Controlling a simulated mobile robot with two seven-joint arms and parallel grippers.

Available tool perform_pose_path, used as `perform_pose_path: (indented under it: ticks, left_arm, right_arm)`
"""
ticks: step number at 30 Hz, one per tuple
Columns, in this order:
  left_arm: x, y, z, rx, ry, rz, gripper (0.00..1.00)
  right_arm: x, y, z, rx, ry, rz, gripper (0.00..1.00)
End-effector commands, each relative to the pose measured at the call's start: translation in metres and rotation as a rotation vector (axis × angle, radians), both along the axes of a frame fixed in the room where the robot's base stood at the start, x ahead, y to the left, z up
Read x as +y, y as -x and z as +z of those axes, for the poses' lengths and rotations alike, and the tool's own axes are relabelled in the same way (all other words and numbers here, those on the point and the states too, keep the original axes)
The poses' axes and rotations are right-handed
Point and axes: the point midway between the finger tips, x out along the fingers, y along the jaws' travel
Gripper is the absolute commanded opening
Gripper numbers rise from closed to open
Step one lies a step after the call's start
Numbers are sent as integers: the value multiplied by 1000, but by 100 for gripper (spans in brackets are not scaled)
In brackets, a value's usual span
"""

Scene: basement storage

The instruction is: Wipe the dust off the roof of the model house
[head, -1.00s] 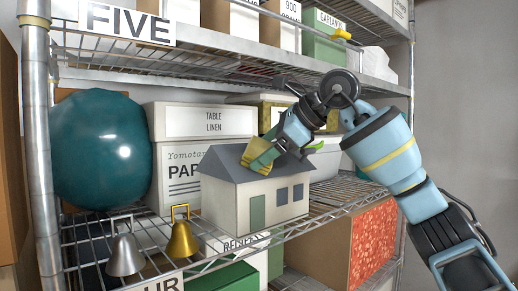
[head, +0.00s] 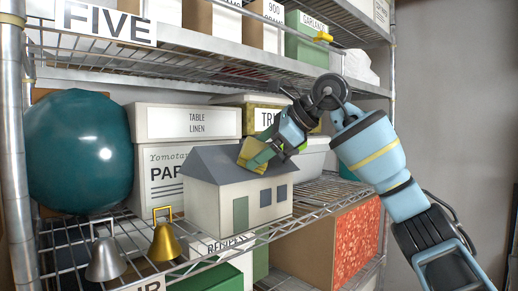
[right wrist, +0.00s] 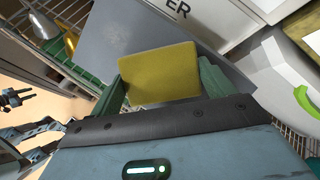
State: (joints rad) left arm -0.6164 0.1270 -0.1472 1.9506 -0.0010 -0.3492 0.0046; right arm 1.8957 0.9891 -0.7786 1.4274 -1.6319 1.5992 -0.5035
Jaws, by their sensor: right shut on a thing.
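The model house (head: 212,210) stands on the wire shelf, with pale walls, a green door and blue windows. Its grey roof (head: 212,168) fills much of the right wrist view (right wrist: 112,40). No dust can be made out on the roof. My right gripper (head: 262,150) is shut on a yellow sponge (head: 252,156), at the upper right part of the roof. The sponge (right wrist: 158,75) sits between the green fingers in the right wrist view; it looks on or very close to the roof, but contact cannot be told.
A silver bell (head: 105,260) and a gold bell (head: 165,242) stand left of the house. A big teal ball (head: 78,150) is farther left. Boxes, including a table linen box (head: 188,122), stand close behind. The upper shelf (head: 190,70) hangs overhead.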

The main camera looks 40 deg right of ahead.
Motion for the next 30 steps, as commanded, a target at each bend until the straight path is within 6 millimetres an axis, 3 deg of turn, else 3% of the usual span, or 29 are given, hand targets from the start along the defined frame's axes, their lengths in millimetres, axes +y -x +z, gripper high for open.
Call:
perform_pose_path:
  ticks: [18, 30]
  left_arm:
    - [0, 0, 0, 1, 0, 0, 36]
    - [0, 0, 0, 1, 0, 0, 36]
  right_arm:
    - [34, 2, -1, 4, 3, 4, 63]
    - [43, 3, -1, 4, 4, 3, 63]
